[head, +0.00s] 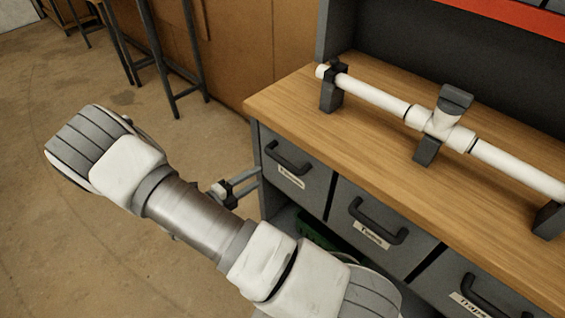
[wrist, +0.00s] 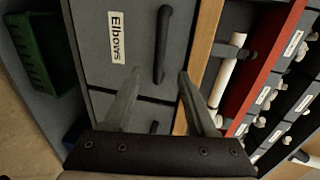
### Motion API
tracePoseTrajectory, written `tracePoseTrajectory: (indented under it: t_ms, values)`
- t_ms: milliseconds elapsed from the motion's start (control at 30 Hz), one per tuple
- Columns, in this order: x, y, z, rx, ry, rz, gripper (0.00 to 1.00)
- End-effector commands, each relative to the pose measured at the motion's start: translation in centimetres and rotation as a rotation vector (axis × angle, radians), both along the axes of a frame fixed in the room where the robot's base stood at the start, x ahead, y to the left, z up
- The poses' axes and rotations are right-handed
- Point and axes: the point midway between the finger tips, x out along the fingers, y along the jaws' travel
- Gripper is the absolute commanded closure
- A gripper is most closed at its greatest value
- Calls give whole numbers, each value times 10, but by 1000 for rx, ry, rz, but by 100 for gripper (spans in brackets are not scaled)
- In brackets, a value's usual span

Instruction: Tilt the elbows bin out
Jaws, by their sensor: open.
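The elbows bin (wrist: 110,55) is a grey front with a white "Elbows" label (wrist: 117,38) and a dark bar handle (wrist: 162,45). It appears closed, flush with its neighbour. In the head view it seems to be the leftmost bin (head: 300,182) under the worktop, its handle (head: 288,158) along the top; that label is too small to read surely. My gripper (wrist: 156,80) is open and empty, its fingers pointing toward the bin, with the handle's near end between the fingertips in the picture. In the head view my gripper (head: 252,180) is by the bin's left side, apart from the handle.
A wooden worktop (head: 290,100) overhangs the bins and carries a white pipe (head: 375,95) on dark stands. More grey bins (head: 370,235) continue to the right. A green crate (wrist: 45,55) sits on the shelf below. Open floor (head: 60,220) lies to the left.

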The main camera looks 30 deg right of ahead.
Motion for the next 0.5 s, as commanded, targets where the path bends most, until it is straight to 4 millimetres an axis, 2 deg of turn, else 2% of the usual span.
tracePoseTrajectory:
  t_ms: [33,300,500]
  values:
    - [3,-12,-3,-2,0,-4,43]
    - [22,-67,-15,-1,-1,-5,43]
    - [35,-99,-22,0,-1,-3,43]
